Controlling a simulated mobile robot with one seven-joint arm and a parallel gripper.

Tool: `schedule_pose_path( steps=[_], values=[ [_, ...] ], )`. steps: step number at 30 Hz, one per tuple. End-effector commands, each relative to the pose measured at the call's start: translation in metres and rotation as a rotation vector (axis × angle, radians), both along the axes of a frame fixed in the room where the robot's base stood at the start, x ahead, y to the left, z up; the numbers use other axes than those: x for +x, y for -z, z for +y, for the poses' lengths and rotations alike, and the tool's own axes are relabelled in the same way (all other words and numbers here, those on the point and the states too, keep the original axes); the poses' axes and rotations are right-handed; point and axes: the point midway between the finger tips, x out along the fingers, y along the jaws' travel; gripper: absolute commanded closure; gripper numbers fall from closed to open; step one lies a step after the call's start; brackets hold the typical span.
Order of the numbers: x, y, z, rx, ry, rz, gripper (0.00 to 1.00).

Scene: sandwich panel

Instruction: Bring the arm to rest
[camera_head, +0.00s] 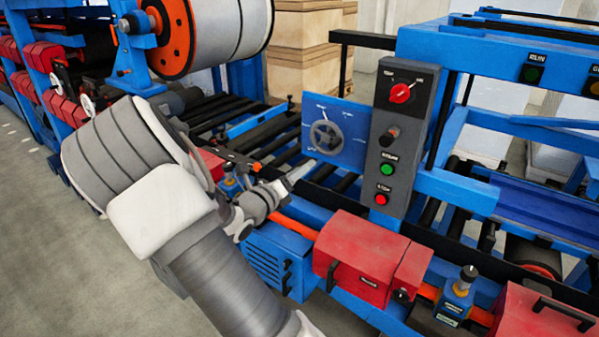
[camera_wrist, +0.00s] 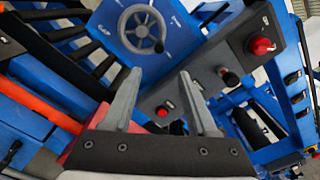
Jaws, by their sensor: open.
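My arm (camera_head: 205,265) reaches up from the bottom of the head view and bends over toward the machine. My gripper (camera_head: 300,173) is in front of the blue handwheel plate (camera_head: 350,117), left of the grey control box (camera_head: 409,130). In the wrist view my gripper (camera_wrist: 160,75) shows two separated fingers with nothing between them. The handwheel (camera_head: 326,137) appears beyond the fingertips in the wrist view (camera_wrist: 142,30). The control box carries a red rotary switch (camera_head: 401,93), a black knob (camera_head: 388,137), a green button (camera_head: 386,168) and a red button (camera_head: 382,198).
Red boxes (camera_head: 362,258) and a small blue device (camera_head: 457,297) line the machine's near side. Black rollers (camera_head: 215,108) run behind my arm, below a large reel (camera_head: 225,35). Bare floor (camera_head: 55,250) lies to the left.

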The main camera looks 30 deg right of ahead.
Motion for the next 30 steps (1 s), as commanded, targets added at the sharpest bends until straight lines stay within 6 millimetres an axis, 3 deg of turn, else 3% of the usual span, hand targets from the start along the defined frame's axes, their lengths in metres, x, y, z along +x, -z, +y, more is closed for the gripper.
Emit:
schedule_pose_path(
  steps=[18,23,30],
  values=[
    [-0.006,-0.002,-0.002,0.031,0.022,-0.031,0.42],
    [-0.037,-0.007,-0.008,0.195,0.144,-0.202,0.42],
    [-0.104,-0.01,0.001,0.551,0.435,-0.594,0.42]
  ],
)
